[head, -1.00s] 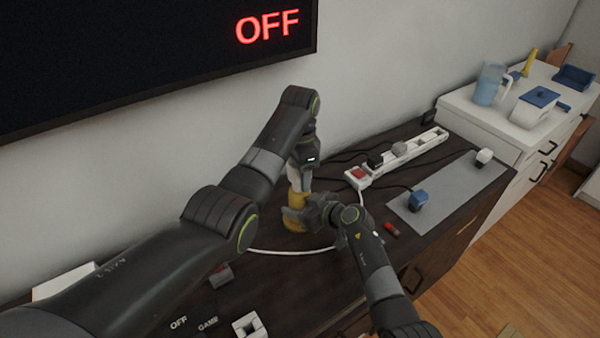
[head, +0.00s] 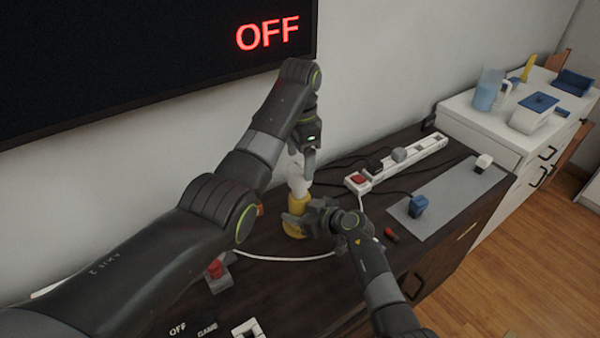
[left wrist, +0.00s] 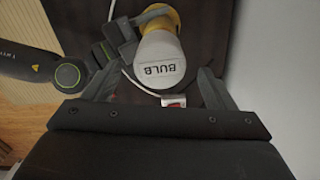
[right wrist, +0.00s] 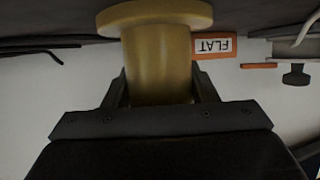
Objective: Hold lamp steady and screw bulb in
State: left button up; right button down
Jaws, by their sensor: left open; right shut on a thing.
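The yellow lamp (head: 293,229) stands on the dark table, and its wide round base shows in the right wrist view (right wrist: 158,60). My right gripper (head: 303,217) is shut on the lamp's body from the right. The white bulb (head: 298,178) sits upright at the top of the lamp; how far it is seated cannot be told. Its end marked BULB (left wrist: 160,62) faces the left wrist camera. My left gripper (head: 305,160) is open above the bulb, with its fingers (left wrist: 155,92) apart on either side and not touching it.
A white power strip (head: 405,160) with a red switch and several plugs lies behind on the table (head: 440,255). A white cord loops near the lamp. A wall screen (head: 150,50) reads OFF.

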pick_arm(q)
notch_tip(320, 180, up, 5)
jog(key=shift+r, duration=0.1)
dwell(0.3)
pick_arm(e)
jog(key=shift+c, duration=2.4)
grip_release()
pick_arm(q)
jog(key=shift+w+r+p, duration=0.1)
jog(key=shift+r+p, duration=0.2)
jog(key=shift+p, duration=0.05)
pick_arm(e)
jog(key=shift+s+d+r, duration=0.3)
jog(key=shift+s+d, duration=0.1)
jog(key=shift+d, duration=0.1)
pick_arm(q)
notch_tip(320, 180, up, 3)
jog(key=p, duration=0.2)
jog(key=shift+f+p, duration=0.1)
jog(key=shift+p, duration=0.3)
pick_arm(e)
jog(key=v, duration=1.6)
